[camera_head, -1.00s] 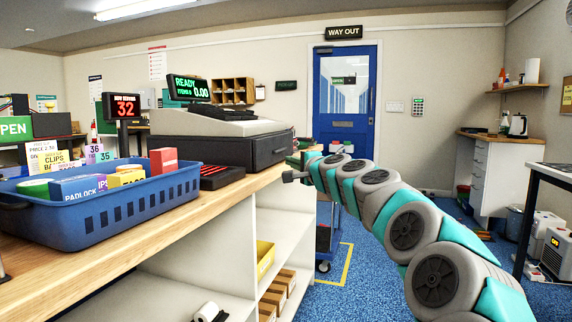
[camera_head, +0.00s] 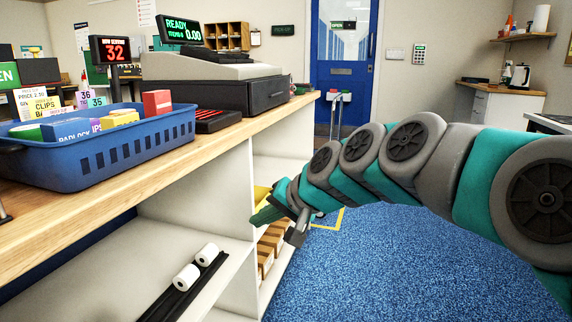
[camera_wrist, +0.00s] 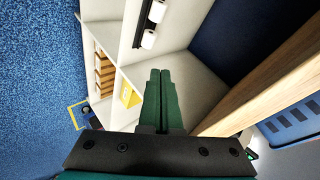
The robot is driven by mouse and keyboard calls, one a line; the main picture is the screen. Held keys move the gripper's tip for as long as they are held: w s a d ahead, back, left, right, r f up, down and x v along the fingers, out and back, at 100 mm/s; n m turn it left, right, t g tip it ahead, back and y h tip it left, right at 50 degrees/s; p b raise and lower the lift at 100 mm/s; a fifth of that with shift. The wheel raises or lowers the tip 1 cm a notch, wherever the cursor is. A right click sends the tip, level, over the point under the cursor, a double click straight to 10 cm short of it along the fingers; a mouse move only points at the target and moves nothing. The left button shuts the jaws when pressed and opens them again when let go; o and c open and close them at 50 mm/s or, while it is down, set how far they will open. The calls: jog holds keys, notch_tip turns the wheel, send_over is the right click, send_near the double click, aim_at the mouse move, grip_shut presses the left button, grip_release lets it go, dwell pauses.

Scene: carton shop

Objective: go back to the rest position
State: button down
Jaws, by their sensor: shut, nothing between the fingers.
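My gripper (camera_wrist: 162,100) is shut and empty, its two green fingers side by side in the wrist view. In the head view my gripper (camera_head: 264,216) is at the end of my teal and grey arm, in front of the counter's white shelving (camera_head: 200,218) and below the wooden counter top (camera_head: 150,205). The fingers point left toward the shelf openings. I cannot tell from these views whether they touch the shelf.
A blue basket (camera_head: 110,165) of boxes and the cash register (camera_head: 215,80) stand on the counter. White rolls (camera_head: 186,277), a yellow bin (camera_head: 262,193) and small cartons (camera_head: 268,250) are on the shelves. The blue carpet (camera_head: 400,270) to the right is clear.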

jog(key=s+d+f+g+h, duration=0.2)
jog(key=s+d+f, duration=0.4)
jog(key=s, duration=0.5)
jog(key=s+d+f+n+g+h, duration=0.1)
jog(key=s+d+f+g+h, duration=0.2)
jog(key=s+d+f, duration=0.4)
jog(key=s+d+f+n+g+h, duration=0.1)
jog(key=s+d+f+g+h, duration=0.2)
jog(key=s+d+f, duration=0.4)
jog(key=s, duration=0.8)
